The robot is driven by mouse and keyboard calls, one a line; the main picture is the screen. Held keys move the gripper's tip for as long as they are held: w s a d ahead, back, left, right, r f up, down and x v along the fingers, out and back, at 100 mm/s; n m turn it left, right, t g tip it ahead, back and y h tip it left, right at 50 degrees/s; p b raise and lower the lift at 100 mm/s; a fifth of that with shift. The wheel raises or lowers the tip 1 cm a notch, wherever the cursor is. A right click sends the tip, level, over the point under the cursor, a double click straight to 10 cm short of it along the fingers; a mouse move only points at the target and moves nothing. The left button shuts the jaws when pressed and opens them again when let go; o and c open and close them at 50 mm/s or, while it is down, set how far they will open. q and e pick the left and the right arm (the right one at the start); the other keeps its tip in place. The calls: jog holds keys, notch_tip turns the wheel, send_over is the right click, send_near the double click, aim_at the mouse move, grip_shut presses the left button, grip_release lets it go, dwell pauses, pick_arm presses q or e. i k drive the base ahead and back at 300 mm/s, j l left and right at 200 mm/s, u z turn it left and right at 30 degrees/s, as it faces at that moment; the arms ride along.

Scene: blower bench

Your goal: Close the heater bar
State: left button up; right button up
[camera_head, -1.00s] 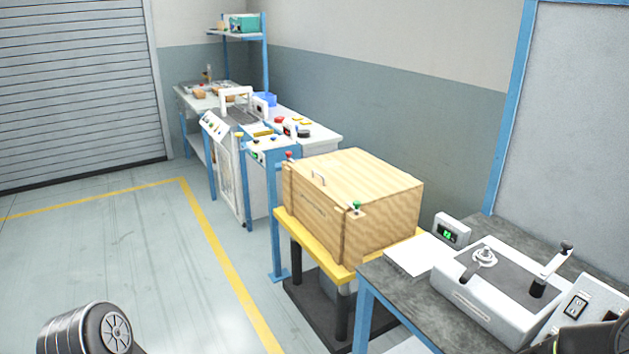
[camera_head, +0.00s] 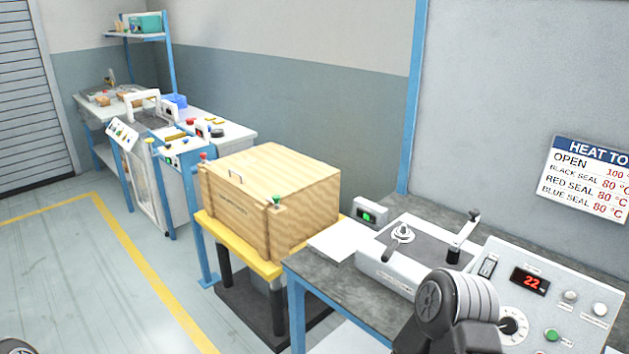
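No part is labelled as a heater bar, and I cannot tell for sure which one it is. On the near right bench, a pale grey flat device (camera_head: 385,268) has a dark top with a round metal fitting (camera_head: 402,234) and an upright lever (camera_head: 464,240) with a black knob. A control box (camera_head: 545,290) beside it shows a red 22. Farther back at the left, a white machine has a raised white handle frame (camera_head: 143,96). Neither gripper is in view. Part of my arm covers the front of the near bench.
A wooden crate (camera_head: 232,220) stands on a yellow-topped stand (camera_head: 243,250) between the benches. A small green-display meter (camera_head: 369,212) and a white sheet (camera_head: 331,240) lie on the near bench. A heat sign (camera_head: 586,178) hangs on the wall. The floor at left is clear.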

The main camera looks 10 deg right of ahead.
aim_at(474, 214)
jog(key=z, duration=1.4)
jog(key=k+u, duration=0.1)
jog(key=u, duration=0.15)
